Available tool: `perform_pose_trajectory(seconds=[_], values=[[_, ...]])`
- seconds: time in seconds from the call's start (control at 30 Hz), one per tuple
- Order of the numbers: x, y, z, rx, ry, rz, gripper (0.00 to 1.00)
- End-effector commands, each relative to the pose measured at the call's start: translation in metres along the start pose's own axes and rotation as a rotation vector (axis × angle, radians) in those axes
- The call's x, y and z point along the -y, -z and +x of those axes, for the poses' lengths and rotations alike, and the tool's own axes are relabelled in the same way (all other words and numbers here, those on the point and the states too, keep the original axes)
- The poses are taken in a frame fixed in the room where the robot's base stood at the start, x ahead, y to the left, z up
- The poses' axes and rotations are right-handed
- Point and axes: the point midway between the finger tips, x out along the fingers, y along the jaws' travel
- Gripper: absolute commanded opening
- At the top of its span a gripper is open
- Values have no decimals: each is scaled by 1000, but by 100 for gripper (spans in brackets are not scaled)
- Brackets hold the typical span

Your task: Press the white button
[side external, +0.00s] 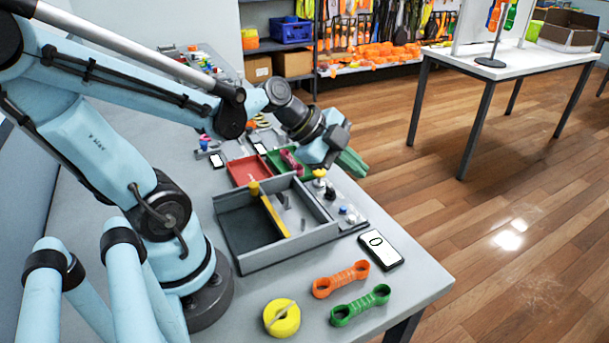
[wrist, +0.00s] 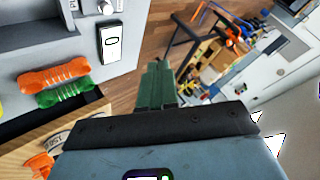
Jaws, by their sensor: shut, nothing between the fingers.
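A narrow control panel (side external: 335,200) lies along the right side of the grey tray in the side view. It carries a yellow-topped knob (side external: 319,173), a dark knob (side external: 330,192) and a blue knob (side external: 343,210). A small whitish button (side external: 351,218) seems to sit beside the blue one, too small to be sure. In the wrist view a whitish round piece (wrist: 106,8) shows at the top edge. My gripper (side external: 352,163), with green fingers, is over the panel's far end, apart from the button. Its fingers (wrist: 157,82) are shut and empty.
A grey tray (side external: 325,232) with a yellow divider stands left of the panel. A black device with a white screen (side external: 380,250), orange (side external: 341,279) and green (side external: 360,305) bone-shaped pieces and a yellow round piece (side external: 282,318) lie near the table's front. Red and green bins stand behind.

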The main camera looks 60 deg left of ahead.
Motion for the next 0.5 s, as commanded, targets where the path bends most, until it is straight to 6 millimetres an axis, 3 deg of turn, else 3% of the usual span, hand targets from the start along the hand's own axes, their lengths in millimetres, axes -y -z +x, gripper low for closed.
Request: perform_pose_trajectory(seconds=[0.5], values=[[-4, -6, 7, 1, -1, 1, 0]])
